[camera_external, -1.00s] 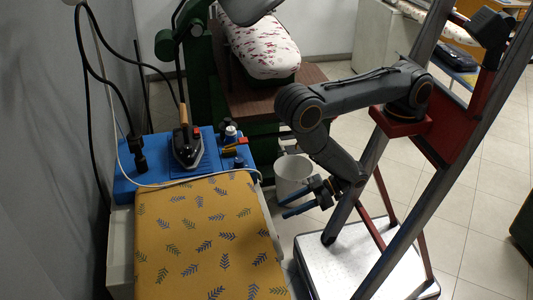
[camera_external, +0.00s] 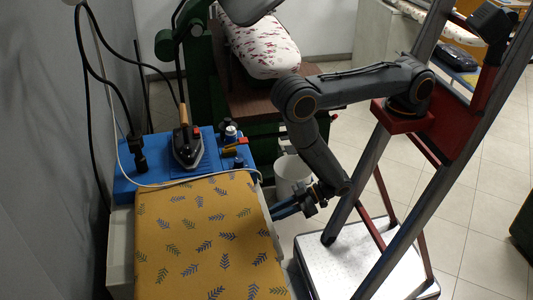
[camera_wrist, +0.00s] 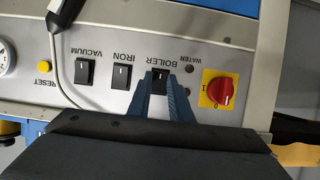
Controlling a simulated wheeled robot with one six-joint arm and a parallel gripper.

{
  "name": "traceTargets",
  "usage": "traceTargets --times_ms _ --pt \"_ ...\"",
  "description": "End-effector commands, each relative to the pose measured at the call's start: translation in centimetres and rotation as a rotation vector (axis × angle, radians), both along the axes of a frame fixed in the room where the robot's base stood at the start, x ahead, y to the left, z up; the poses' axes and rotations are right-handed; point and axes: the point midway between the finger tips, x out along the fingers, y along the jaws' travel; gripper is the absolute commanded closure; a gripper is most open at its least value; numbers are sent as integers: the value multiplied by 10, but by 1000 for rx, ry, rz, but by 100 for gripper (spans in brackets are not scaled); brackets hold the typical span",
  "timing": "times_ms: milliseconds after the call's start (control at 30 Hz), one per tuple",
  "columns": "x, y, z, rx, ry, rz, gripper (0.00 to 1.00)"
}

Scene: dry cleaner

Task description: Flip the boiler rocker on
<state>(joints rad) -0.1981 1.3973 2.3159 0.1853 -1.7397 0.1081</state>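The boiler rocker (camera_wrist: 159,81) is a black switch below the upside-down BOILER label on the grey control panel in the wrist view. The two blue fingertips of my gripper (camera_wrist: 160,83) lie on either side of it in the picture, with a narrow gap between them. The rocker shows in that gap and is partly hidden; I cannot tell its position or whether a finger touches it. In the external view, my gripper (camera_external: 286,207) is beside the ironing table's right side, and the panel is hidden.
The panel has an iron rocker (camera_wrist: 122,76), a vacuum rocker (camera_wrist: 85,72), a red rotary knob (camera_wrist: 221,92) and a yellow reset button (camera_wrist: 44,67). A pale cable (camera_wrist: 56,60) crosses it. An iron (camera_external: 187,145) stands on the table; a white bin (camera_external: 291,172) is behind my gripper.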

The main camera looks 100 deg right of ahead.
Motion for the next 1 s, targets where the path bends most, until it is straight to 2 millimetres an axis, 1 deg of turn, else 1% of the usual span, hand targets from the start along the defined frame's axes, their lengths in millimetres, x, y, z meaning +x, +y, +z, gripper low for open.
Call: traceTargets --times_ms 167,300,600,1000 --pt "0 0 -2 0 -17 -1 100" --pt "0 0 -7 -2 -95 -1 100" --pt "2 1 -4 1 -206 0 100" --pt "1 1 -7 0 -266 1 100"
